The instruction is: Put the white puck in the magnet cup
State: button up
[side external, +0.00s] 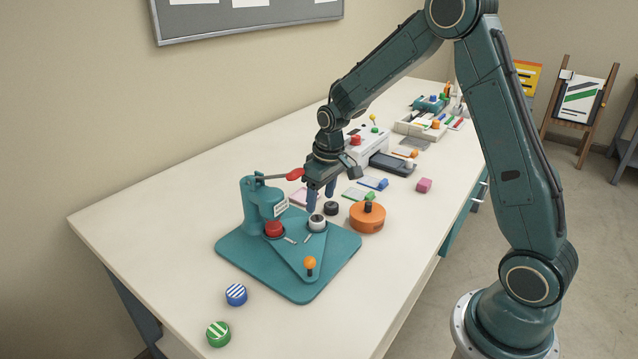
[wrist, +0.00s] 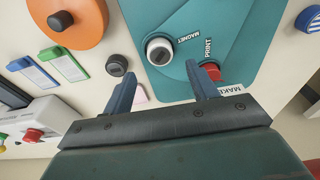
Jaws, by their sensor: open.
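The white puck (side external: 317,224), a short white cylinder with a dark grey top, stands upright on the teal fixture at the spot labelled MAGNET. It also shows in the wrist view (wrist: 158,50). The magnet cup is mostly hidden under it, so how deep the puck sits I cannot tell. My gripper (side external: 320,200) is open and empty just above and behind the puck in the side view. In the wrist view my gripper's fingertips (wrist: 162,73) are apart, with the puck beyond the gap between them and not gripped.
The teal fixture (side external: 315,280) carries a red puck (side external: 274,229), a red-tipped lever (side external: 294,174) and an orange knob (side external: 310,263). A black knob (side external: 331,208) and an orange round pot (side external: 367,221) stand close by. Striped blue (side external: 236,294) and green (side external: 218,334) pucks lie in front.

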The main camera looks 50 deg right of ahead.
notch_tip(320, 180, up, 6)
jog(key=shift+s, duration=0.45)
dwell(0.4)
jog(key=s+a+r+t, duration=0.2)
jog(key=s+a+r, duration=0.4)
jog(key=s+r, duration=0.6)
jog(key=s+a+t, duration=0.1)
jog(key=s+a, duration=0.2)
jog(key=s, duration=1)
jog(key=shift+s+a+r+t, duration=0.2)
jog(key=shift+s+t, duration=0.1)
jog(key=shift+t, duration=0.1)
